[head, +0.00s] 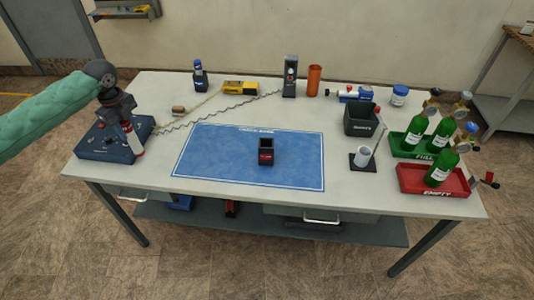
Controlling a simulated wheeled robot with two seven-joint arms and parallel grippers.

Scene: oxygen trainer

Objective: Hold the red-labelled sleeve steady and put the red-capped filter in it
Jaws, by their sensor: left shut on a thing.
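The red-labelled sleeve (266,145) is a small dark, open-topped box with a red label on its front. It stands upright on the blue mat, with no gripper touching it. My left gripper (128,124) is above the dark blue block at the left end of the table. It is shut on a slim white piece with red on it (137,141), which looks like the red-capped filter. The gripper covers its upper part, and I cannot tell whether its lower end is clear of the block. My right gripper is out of view.
The blue mat (210,160) is otherwise clear. The dark blue block (95,147) is at left. A black bin (360,122), a white cup (362,157), and green (402,150) and red (410,184) trays with green bottles fill the right. A cable (215,111) and small devices lie behind.

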